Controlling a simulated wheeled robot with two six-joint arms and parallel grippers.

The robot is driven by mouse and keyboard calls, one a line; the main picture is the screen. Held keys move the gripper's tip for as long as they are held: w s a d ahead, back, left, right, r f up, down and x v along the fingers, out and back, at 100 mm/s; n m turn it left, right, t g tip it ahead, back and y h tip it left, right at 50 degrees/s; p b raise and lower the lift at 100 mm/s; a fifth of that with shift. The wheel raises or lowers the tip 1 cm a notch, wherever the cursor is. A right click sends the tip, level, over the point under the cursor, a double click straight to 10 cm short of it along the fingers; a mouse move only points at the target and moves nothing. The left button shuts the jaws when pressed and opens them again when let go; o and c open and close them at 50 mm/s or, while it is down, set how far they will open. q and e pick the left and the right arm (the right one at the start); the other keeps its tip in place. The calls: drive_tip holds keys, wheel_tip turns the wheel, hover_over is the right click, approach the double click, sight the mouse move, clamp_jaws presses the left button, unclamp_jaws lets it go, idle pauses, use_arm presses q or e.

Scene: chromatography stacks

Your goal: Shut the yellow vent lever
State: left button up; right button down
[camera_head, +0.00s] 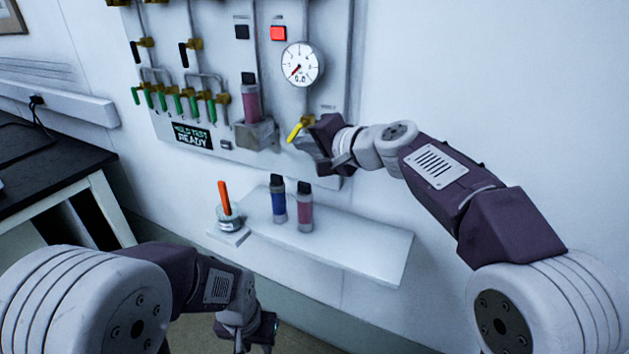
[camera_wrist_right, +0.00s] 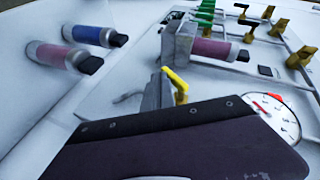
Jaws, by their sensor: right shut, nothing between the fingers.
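The yellow vent lever (camera_head: 297,130) sits low on the right part of the wall panel and slants down to the left. It also shows in the right wrist view (camera_wrist_right: 175,82), partly behind my grey finger. My right gripper (camera_head: 309,147) is shut and empty, with its fingers just below and beside the lever. I cannot tell whether they touch it. In the right wrist view its grey finger (camera_wrist_right: 157,93) stands close to the left of the lever. My left gripper (camera_head: 256,333) hangs low at the bottom, away from the panel, and its jaw state is unclear.
A pink column (camera_head: 251,103) stands in a holder to the left.

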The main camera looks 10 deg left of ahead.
drive_tip(key=t+y+b, duration=0.1)
drive_tip(key=b, duration=0.4)
drive_tip(key=a+m+t+y+b, duration=0.1)
drive_tip(key=y+b, duration=0.1)
drive_tip(key=b, duration=0.4)
drive_tip(key=a+m+t+y+b, duration=0.1)
drive_tip(key=b, duration=0.5)
drive_tip(key=shift+w+a+f, duration=0.2)
drive_tip(key=shift+w+a, duration=0.05)
drive_tip(key=shift+w, duration=0.15)
drive_tip(key=shift+a, duration=0.1)
idle(0.5)
